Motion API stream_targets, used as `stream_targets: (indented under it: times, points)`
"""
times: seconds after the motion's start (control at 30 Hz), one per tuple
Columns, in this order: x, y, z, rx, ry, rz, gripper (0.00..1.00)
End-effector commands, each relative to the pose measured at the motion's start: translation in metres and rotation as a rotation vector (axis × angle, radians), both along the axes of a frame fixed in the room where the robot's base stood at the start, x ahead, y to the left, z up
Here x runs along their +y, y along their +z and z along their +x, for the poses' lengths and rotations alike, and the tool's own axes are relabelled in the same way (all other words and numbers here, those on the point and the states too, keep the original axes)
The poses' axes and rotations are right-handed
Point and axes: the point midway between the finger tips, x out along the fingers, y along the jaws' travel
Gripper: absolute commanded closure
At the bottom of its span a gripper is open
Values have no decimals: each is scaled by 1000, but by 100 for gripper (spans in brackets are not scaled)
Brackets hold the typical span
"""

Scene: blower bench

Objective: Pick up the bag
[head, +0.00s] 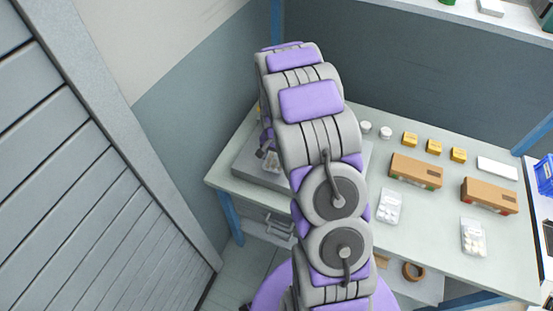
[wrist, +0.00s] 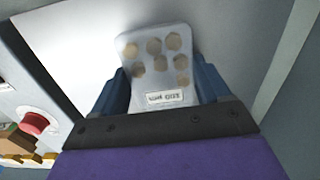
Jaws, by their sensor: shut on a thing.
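A clear bag (wrist: 157,62) with several round tan pieces and a small white label fills the middle of the wrist view. My gripper (wrist: 160,88) is shut on it, with one dark blue finger at each side. In the head view a small pale part of a bag (head: 272,162) shows beside my arm, above the grey platform at the table's left end. My arm hides most of the gripper there. Two other clear bags with pale round pieces lie on the table, one near the middle (head: 389,207) and one to the right (head: 473,238).
The table (head: 430,255) also bears two brown cartons (head: 415,171) (head: 489,196), several small yellow boxes (head: 434,147), two white jars (head: 385,132) and a white slab (head: 497,168). A grey platform (head: 247,168) stands at its left end. A red button (wrist: 35,122) shows in the wrist view.

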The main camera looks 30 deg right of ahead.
Motion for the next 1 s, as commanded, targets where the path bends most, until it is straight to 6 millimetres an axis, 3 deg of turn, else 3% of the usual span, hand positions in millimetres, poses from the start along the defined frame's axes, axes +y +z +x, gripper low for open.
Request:
stream_targets:
  times: [0.37, 0.67, 1.0]
  points:
    - [0, 6, 0, -1, 0, -2, 62]
    - [0, 40, 1, -3, 0, -2, 62]
    - [25, 42, -48, 1, 0, -1, 62]
